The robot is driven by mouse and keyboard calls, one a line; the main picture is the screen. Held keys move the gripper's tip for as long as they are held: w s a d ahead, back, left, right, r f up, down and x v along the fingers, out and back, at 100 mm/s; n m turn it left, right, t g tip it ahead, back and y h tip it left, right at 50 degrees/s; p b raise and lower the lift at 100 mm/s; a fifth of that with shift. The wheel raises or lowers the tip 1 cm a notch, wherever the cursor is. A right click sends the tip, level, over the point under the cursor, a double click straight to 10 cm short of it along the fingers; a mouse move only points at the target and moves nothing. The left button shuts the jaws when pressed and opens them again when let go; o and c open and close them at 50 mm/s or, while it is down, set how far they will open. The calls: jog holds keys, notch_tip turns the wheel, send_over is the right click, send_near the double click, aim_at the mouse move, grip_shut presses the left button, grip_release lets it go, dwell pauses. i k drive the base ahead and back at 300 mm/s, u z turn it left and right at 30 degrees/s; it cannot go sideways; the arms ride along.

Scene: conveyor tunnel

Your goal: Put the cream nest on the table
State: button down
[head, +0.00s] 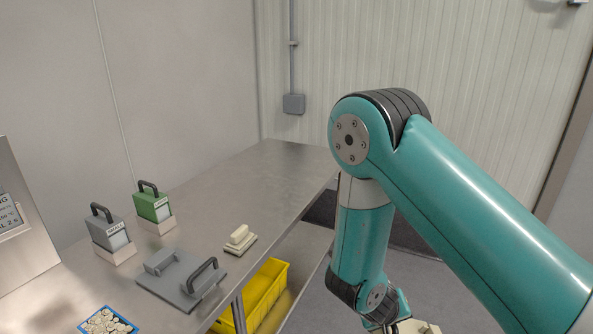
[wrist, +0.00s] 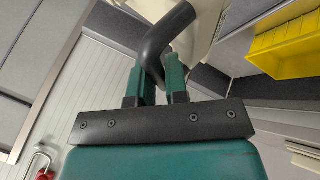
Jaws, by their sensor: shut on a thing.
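My gripper (wrist: 161,60) is shut on a curved black handle (wrist: 168,35) in the wrist view. The handle joins a cream body (wrist: 208,22), which I take to be the cream nest; most of it is cut off by the top of the picture. In the head view a small part of the cream nest (head: 412,327) shows at the bottom edge, low beside the table and over the floor; my gripper itself is not clear there. The steel table (head: 275,185) runs along the left and middle of the head view.
On the table stand a green box (head: 152,206), a grey box (head: 108,229), a grey plate with a black handle (head: 182,281), a small cream stepped block (head: 240,237) and a blue tray (head: 108,320). A yellow bin (head: 268,290) sits below. The far tabletop is clear.

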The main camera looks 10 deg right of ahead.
aim_at(278, 195)
jog(key=z, duration=1.9)
jog(key=i, duration=0.95)
jog(key=u, duration=2.9)
